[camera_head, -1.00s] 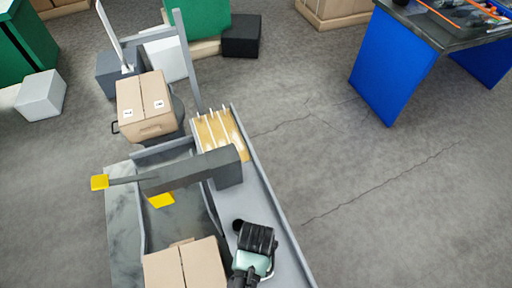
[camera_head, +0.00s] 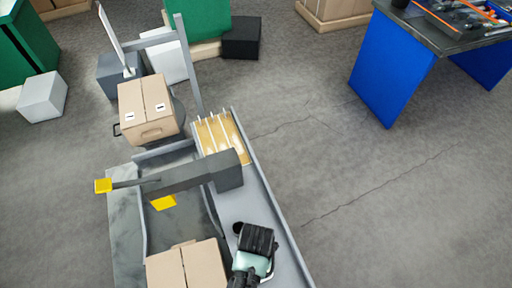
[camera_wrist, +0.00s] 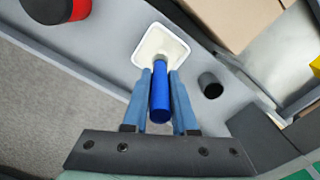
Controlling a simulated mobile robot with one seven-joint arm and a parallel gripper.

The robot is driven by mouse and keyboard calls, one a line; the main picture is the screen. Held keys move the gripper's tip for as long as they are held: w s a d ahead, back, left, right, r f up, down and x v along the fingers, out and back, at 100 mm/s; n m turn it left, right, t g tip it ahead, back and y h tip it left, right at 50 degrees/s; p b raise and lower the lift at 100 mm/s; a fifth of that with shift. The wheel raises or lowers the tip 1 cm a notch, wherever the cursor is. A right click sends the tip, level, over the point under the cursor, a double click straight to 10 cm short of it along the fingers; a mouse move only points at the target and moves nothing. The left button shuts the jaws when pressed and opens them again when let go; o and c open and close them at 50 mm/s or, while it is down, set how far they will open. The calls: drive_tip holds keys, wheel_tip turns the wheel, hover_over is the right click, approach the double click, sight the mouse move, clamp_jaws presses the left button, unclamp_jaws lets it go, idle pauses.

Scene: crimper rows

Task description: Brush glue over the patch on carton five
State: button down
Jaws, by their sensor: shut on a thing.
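My gripper (camera_wrist: 160,82) is shut on a brush with a blue handle (camera_wrist: 160,100) in the wrist view. The brush's far end is over or in a white square tub (camera_wrist: 145,45) of pale glue; I cannot tell whether it touches the glue. In the head view my wrist hides the brush and tub. A brown carton (camera_head: 187,268) lies on the line just left of my wrist, and its edge shows in the wrist view (camera_wrist: 230,18). Another carton (camera_head: 145,95) with two small white labels stands farther back; the labels are unreadable. No patch or number five is readable.
A dark cup (camera_wrist: 210,84) stands right of the tub, and a red and black cylinder (camera_wrist: 55,8) at upper left. A grey arm with yellow ends (camera_head: 185,175) crosses the line beyond the near carton. A blue-sided table (camera_head: 395,70) stands back right. The floor between is clear.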

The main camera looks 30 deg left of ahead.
drive_tip(key=shift+r+p, duration=2.5)
drive_tip(key=shift+r, duration=0.1)
